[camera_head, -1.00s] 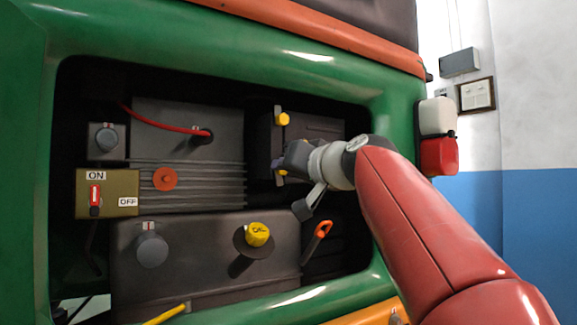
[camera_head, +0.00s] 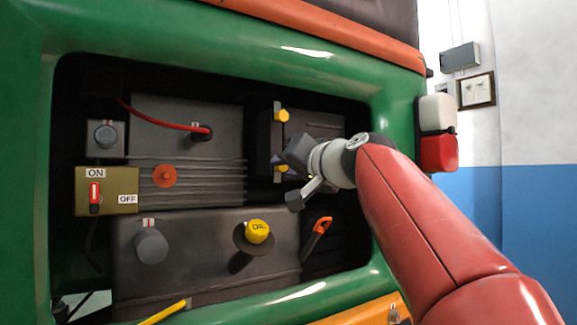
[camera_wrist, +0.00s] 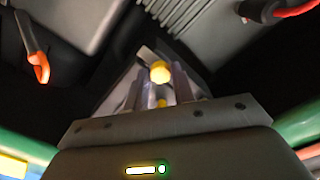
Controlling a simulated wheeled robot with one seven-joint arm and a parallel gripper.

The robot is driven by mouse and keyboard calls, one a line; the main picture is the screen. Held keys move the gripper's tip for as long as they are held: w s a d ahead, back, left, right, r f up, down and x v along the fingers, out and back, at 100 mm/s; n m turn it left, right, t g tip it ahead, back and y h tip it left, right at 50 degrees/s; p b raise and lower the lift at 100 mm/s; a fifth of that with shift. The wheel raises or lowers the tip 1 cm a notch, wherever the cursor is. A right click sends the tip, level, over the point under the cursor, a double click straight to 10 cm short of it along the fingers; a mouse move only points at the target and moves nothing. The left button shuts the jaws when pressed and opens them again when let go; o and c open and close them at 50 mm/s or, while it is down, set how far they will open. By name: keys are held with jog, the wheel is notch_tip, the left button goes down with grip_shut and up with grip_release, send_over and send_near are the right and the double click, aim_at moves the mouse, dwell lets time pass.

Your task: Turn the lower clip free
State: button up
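The lower clip (camera_head: 281,168) is a small yellow piece on the front of a dark box (camera_head: 323,128), partly hidden by my gripper in the head view. The yellow upper clip (camera_head: 282,115) sits above it on the same box. My gripper (camera_head: 277,161) is at the lower clip, reaching in from the right. In the wrist view, my two pale fingers (camera_wrist: 160,88) stand apart, and the yellow lower clip (camera_wrist: 160,72) shows between their tips. I see gaps beside the clip, and contact is not clear.
The green frame (camera_head: 388,105) of the opening surrounds the compartment, with my arm crossing its right edge. An orange-handled dipstick (camera_head: 322,226) is below my gripper. A yellow oil cap (camera_head: 258,232) is at lower left. A red cable (camera_head: 158,122) runs at upper left.

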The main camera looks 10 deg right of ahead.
jog(key=o, duration=0.4)
jog(key=b+v, duration=0.1)
jog(key=v, duration=0.6)
jog(key=shift+s+d, duration=0.15)
jog(key=shift+s, duration=0.2)
jog(key=s+a+f+n+g+h, duration=0.1)
jog(key=s+f+g, duration=0.3)
jog(key=f, duration=1.1)
jog(key=s+a+f+n+g+h, duration=0.1)
jog(key=s+f+g+h, duration=0.1)
jog(key=s+f, duration=0.7)
jog(key=s+a+f+n+g+h, duration=0.1)
jog(key=s+f+g, duration=0.4)
jog(key=f, duration=1.8)
jog(key=shift+s+f+g+h+p, duration=0.15)
jog(key=shift+s+h, duration=0.25)
jog(key=shift+s, duration=0.3)
jog(key=shift+s+f+g+h+p, duration=0.15)
jog(key=shift+s+h, duration=0.25)
jog(key=shift+s, duration=0.25)
